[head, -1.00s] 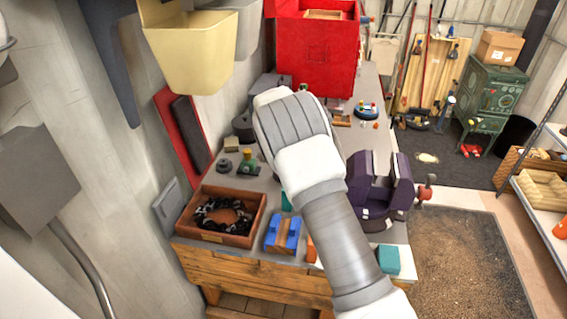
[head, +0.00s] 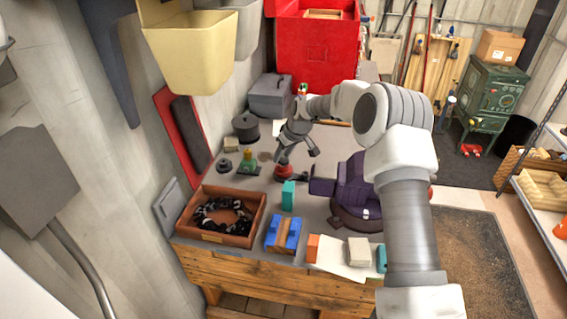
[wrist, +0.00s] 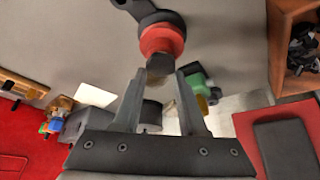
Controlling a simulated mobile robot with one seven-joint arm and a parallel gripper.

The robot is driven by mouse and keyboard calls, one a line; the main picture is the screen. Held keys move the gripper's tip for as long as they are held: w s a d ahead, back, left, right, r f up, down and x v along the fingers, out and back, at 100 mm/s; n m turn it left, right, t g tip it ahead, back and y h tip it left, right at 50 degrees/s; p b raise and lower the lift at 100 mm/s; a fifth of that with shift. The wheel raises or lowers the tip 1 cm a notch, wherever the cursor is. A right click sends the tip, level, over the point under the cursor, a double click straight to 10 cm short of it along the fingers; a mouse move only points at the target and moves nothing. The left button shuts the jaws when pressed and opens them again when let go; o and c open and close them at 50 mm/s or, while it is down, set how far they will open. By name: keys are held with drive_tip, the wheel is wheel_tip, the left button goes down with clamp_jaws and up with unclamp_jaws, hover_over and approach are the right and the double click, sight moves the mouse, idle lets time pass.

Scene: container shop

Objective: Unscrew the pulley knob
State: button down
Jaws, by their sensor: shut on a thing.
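The pulley is a small red round piece (head: 287,172) on a black arm-like part, on the grey bench top. In the wrist view the red piece (wrist: 162,38) is at the top centre, with the dark brown knob (wrist: 158,66) on its near end. My gripper (head: 296,157) is above the red piece in the head view. In the wrist view the two fingertips of my gripper (wrist: 162,73) are on either side of the knob, shut on it. The contact itself is partly hidden.
A purple vise (head: 357,192) stands to the right, partly behind my arm. A teal block (head: 288,196), a blue-and-wood block (head: 283,234) and a wooden tray (head: 207,239) with a black chain are nearer. A red cabinet (head: 315,50) stands behind.

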sight(284, 160)
drive_tip(key=shift+s+d+r+p, duration=0.1)
drive_tip(key=shift+r+p, duration=0.25)
drive_tip(key=shift+r, duration=0.4)
drive_tip(key=shift+s+d+r+p, duration=0.1)
drive_tip(key=shift+r+p, duration=0.25)
drive_tip(key=shift+r, duration=0.4)
drive_tip(key=shift+a+r+p, duration=0.1)
drive_tip(key=shift+r+p, duration=0.4)
drive_tip(key=shift+r, duration=0.75)
